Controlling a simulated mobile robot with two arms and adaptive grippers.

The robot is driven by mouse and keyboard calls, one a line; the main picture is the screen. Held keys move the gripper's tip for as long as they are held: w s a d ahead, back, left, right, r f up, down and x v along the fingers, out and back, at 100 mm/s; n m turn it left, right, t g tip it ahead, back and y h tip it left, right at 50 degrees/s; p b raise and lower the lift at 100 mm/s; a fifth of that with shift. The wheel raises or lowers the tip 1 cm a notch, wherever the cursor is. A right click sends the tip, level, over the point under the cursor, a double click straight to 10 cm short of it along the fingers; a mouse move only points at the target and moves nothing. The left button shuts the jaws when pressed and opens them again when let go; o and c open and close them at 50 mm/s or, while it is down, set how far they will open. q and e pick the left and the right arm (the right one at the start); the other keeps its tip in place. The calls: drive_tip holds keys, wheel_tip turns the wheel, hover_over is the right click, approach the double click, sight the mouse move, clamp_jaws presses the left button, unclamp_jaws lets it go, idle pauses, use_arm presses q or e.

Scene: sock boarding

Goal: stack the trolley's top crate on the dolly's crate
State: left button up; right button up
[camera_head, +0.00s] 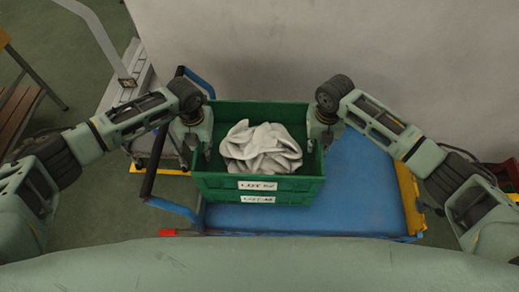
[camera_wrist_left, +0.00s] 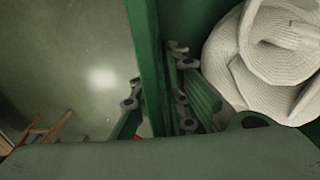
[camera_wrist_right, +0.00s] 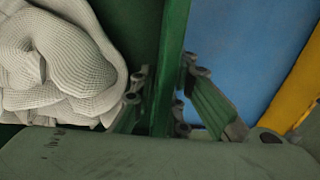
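The trolley's top crate (camera_head: 255,183) is green, full of pale socks (camera_head: 262,148), and sits on another green crate (camera_head: 240,197) on the blue trolley (camera_head: 358,185). My left gripper (camera_head: 208,150) is at its left wall; in the left wrist view the fingers stand close on both sides of that wall (camera_wrist_left: 150,60). My right gripper (camera_head: 312,146) is at the right wall; in the right wrist view its fingers likewise close on the wall (camera_wrist_right: 172,50). The fingertips are partly hidden in the head view. I cannot make out the dolly or its crate.
A pale wall (camera_head: 330,50) stands close behind the trolley. The trolley's blue and black handle (camera_head: 152,170) rises at its left. A wooden bench (camera_head: 18,105) is at the far left, and a dark red object (camera_head: 505,172) shows at the right edge.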

use_arm(q)
clamp_jaws()
use_arm(e)
clamp_jaws()
use_arm(q)
drive_tip(key=shift+w+r, duration=0.1)
drive_tip(key=shift+r, duration=0.1)
use_arm(e)
drive_tip(key=shift+w+r, duration=0.1)
drive_tip(key=shift+r, duration=0.1)
